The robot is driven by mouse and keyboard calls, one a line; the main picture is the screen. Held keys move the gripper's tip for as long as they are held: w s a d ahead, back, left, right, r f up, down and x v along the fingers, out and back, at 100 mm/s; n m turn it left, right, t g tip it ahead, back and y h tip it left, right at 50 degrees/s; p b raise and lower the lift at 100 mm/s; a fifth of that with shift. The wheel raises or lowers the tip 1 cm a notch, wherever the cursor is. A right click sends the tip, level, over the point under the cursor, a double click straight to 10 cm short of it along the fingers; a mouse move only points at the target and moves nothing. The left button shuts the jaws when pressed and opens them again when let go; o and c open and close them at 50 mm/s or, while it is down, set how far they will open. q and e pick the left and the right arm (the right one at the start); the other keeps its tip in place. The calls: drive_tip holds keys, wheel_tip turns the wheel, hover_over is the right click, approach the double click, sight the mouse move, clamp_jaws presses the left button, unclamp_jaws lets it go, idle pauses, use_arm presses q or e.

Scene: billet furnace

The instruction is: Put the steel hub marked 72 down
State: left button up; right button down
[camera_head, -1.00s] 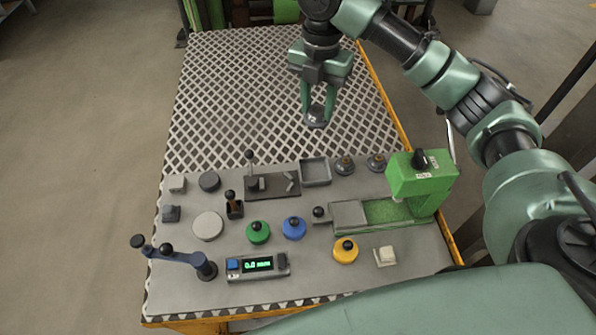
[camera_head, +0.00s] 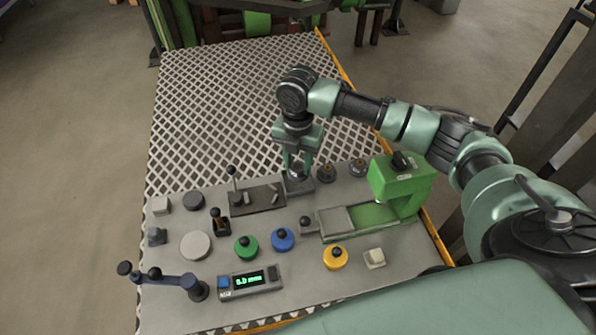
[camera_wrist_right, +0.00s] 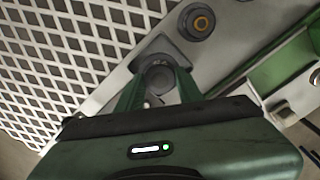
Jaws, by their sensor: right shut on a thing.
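My right gripper (camera_head: 297,173) points down and is shut on the grey steel hub (camera_wrist_right: 160,77), which is mostly hidden by the fingers in the head view. The hub is over or in the small square grey tray (camera_head: 301,188). The tray's rim (camera_wrist_right: 151,47) shows around the hub in the right wrist view. I cannot tell whether the hub touches the tray's floor, and no 72 marking is legible. My left gripper is not in view.
Two dark round pieces (camera_head: 326,172) (camera_head: 358,167) stand just right of the tray. A green press (camera_head: 402,183) is further right. A lever on a dark plate (camera_head: 258,197) is close on the left. The perforated surface (camera_head: 215,110) behind is clear.

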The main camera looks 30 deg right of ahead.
sight(298, 167)
drive_tip(key=shift+f, duration=2)
drive_tip(key=shift+f, duration=0.1)
drive_tip(key=c, duration=1.2)
unclamp_jaws()
wheel_tip(298, 167, up, 12)
drive_tip(key=shift+r+b, duration=0.15)
drive_tip(key=shift+b, duration=0.3)
drive_tip(key=shift+r, duration=0.1)
